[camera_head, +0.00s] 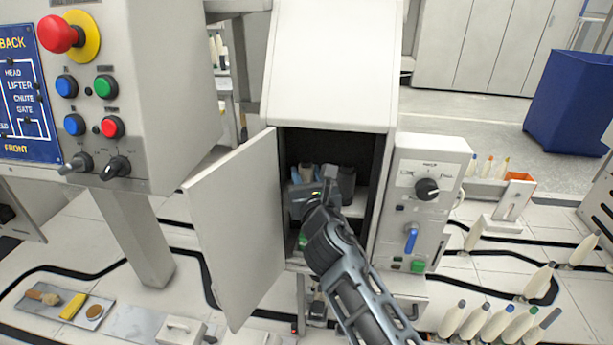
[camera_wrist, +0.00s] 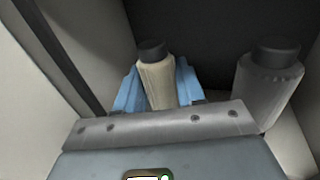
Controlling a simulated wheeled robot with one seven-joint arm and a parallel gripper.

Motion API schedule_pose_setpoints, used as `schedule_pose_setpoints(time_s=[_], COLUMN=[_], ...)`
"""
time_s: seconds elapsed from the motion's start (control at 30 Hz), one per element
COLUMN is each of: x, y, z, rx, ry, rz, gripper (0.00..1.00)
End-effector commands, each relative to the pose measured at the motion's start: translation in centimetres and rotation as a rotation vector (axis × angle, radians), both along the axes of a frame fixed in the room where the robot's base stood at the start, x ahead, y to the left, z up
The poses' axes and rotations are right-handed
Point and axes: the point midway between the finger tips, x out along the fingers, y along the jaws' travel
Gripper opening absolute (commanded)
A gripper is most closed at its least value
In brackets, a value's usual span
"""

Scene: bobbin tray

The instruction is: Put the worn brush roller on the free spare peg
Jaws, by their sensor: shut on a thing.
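My gripper (camera_head: 307,178) is inside the open cabinet (camera_head: 333,70), its blue fingers shut on a cream roller with a dark cap (camera_wrist: 157,82). In the wrist view the fingers (camera_wrist: 158,90) lie on both sides of this roller, which looks roughly upright. Its lower end is hidden behind my gripper's metal plate. A thicker grey roller with a dark cap (camera_wrist: 268,85) stands to its right, apart from it; it also shows in the head view (camera_head: 346,184). I cannot tell which roller is the worn one. No bare peg is visible.
The cabinet door (camera_head: 238,230) stands open to the left. The cabinet walls are close around my gripper. A control box (camera_head: 425,195) with a knob and blue lever is to the right. A tray (camera_head: 68,312) with small tools lies at the lower left.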

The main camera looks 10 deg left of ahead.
Motion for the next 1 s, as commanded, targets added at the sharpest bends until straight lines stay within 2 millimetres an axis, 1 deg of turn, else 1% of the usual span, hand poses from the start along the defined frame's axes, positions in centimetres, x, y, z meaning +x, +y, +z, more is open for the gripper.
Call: schedule_pose_setpoints(time_s=[0.17, 0.2, 0.5, 0.8, 0.87, 1.0], x=[0.0, 0.0, 0.0, -0.2, -0.6, -2.5], y=[0.0, 0.0, 0.0, -0.1, -0.3, -0.9], z=[0.0, 0.0, 0.0, 0.0, 0.1, 0.1], rx=[0.0, 0.0, 0.0, 0.0, -0.001, 0.001], ry=[0.0, 0.0, 0.0, 0.0, 0.0, 0.001], rz=[0.0, 0.0, 0.0, 0.0, -0.001, -0.002], gripper=[0.08, 0.39, 0.68, 0.68, 0.68, 0.68])
